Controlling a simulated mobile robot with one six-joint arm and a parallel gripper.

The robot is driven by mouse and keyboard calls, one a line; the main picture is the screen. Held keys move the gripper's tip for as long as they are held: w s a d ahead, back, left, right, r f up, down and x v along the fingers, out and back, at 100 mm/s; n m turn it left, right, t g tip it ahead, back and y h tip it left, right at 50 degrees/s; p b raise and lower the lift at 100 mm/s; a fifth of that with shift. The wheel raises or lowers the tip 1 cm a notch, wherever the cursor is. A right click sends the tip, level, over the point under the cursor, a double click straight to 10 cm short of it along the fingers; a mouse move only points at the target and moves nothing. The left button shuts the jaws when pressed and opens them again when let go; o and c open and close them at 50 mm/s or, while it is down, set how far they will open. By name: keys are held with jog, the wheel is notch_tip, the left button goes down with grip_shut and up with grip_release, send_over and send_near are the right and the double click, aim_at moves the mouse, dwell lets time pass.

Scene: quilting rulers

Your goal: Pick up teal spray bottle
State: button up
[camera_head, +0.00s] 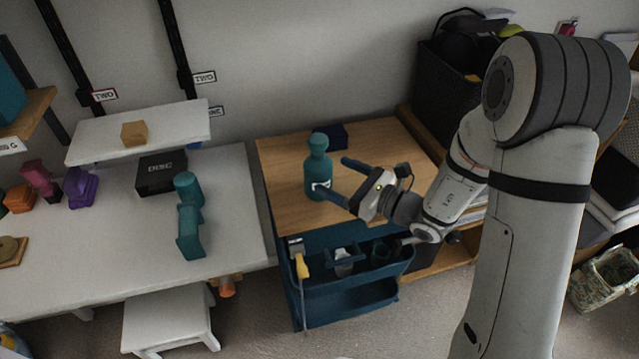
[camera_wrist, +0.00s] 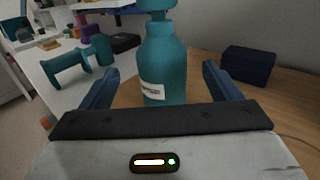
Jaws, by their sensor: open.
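The teal spray bottle (camera_head: 318,172) stands upright on the wooden top (camera_head: 285,215) of a dark blue cart. It has a rounded head and a white label. In the wrist view the bottle (camera_wrist: 163,65) is straight ahead, centred beyond and between the two blue fingers. My gripper (camera_head: 335,176) is open and comes in from the right, with its fingertips close to the bottle. In the wrist view my gripper (camera_wrist: 155,85) holds nothing. I cannot tell whether a finger touches the bottle. The top of the bottle is cut off in the wrist view.
A dark blue box (camera_head: 332,136) sits behind the bottle on the wooden top. A white table (camera_head: 120,245) to the left bears teal pieces (camera_head: 190,228) and a black box (camera_head: 161,172). A yellow-handled tool (camera_head: 301,265) hangs at the cart's front.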

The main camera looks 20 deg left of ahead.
aim_at(312, 166)
jog(key=x, duration=0.5)
jog(key=f+x, duration=0.1)
jog(key=x, duration=0.1)
jog(key=shift+w+a, duration=0.3)
jog(key=shift+c, duration=0.2)
jog(key=c, duration=1.3)
